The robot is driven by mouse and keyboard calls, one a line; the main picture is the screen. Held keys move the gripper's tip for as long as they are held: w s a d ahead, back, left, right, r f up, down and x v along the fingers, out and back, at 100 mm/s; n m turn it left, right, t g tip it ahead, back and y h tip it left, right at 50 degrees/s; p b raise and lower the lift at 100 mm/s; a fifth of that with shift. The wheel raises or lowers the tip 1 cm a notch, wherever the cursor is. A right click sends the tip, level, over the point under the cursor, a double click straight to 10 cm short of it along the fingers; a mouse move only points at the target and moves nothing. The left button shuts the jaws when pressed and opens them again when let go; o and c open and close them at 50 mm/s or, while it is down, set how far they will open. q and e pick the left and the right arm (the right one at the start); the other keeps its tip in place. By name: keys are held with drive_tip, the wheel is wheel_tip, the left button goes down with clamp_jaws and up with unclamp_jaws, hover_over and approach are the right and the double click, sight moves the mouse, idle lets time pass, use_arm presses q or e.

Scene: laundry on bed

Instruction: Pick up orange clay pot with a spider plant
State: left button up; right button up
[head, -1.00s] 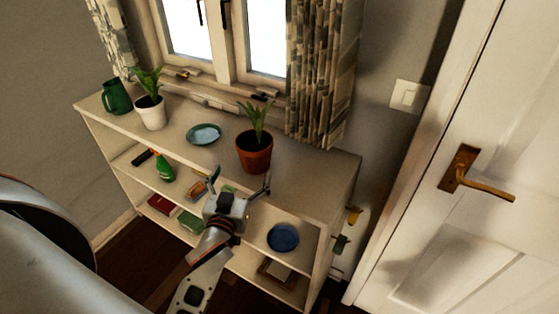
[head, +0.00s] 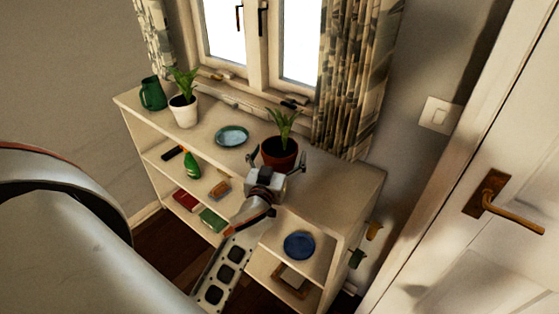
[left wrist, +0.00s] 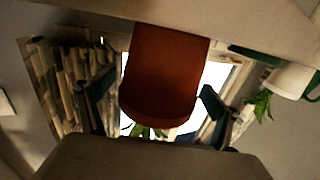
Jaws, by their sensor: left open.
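In the left wrist view the pot (left wrist: 165,75) appears upside down between the two open fingers of the gripper (left wrist: 155,97). Gaps show between both fingers and the pot. The plant (left wrist: 143,131) is mostly hidden behind the pot there. My right gripper is not in view.
On the shelf top (head: 334,188) stand a teal plate (head: 232,136), a white pot (head: 185,111) with a plant, and a green jug (head: 152,93). A curtain (head: 356,80) hangs close behind the pot. The shelf top is clear to the pot's right.

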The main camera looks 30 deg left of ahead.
use_arm(q)
drive_tip(key=c, duration=1.4)
drive_tip(key=shift+w+r, duration=0.1)
drive_tip(key=c, duration=0.5)
drive_tip(key=shift+r, duration=0.1)
